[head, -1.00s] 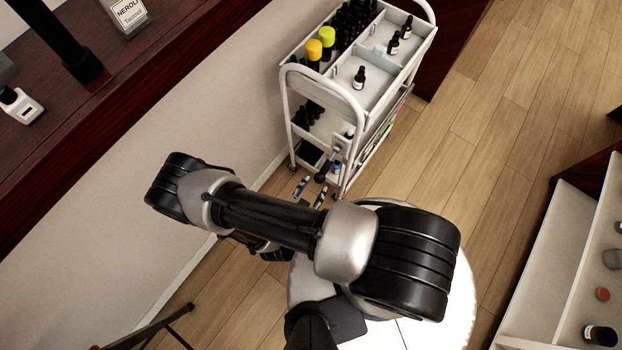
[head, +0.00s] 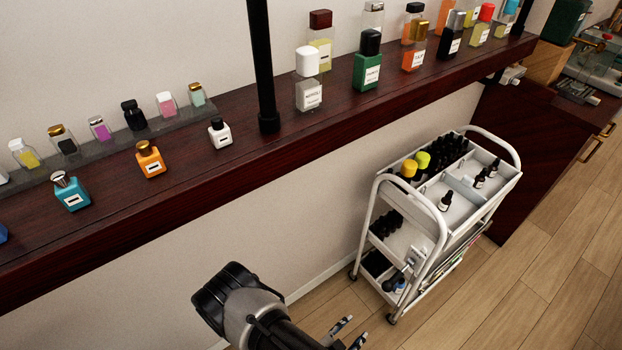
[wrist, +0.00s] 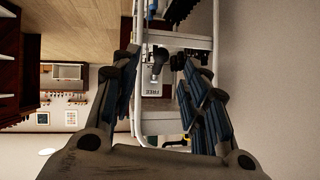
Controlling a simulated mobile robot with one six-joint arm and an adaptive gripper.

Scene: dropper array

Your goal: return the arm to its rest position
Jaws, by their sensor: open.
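My arm (head: 240,302) shows at the bottom of the head view, folded low beside the wall. My gripper (head: 347,335) is at the lower edge of that view, with its two fingertips apart. In the wrist view my gripper (wrist: 160,75) is open, and nothing is held between its fingers. The white trolley (head: 436,222) stands to the right of and beyond the gripper. The trolley (wrist: 180,43) also shows past the fingers in the wrist view. Most of the arm below the wrist is out of the head view.
A dark red wooden shelf (head: 200,190) with several perfume bottles runs along the wall above the arm. A dark cabinet (head: 535,150) stands behind the trolley. Wooden floor (head: 500,310) is clear at the lower right.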

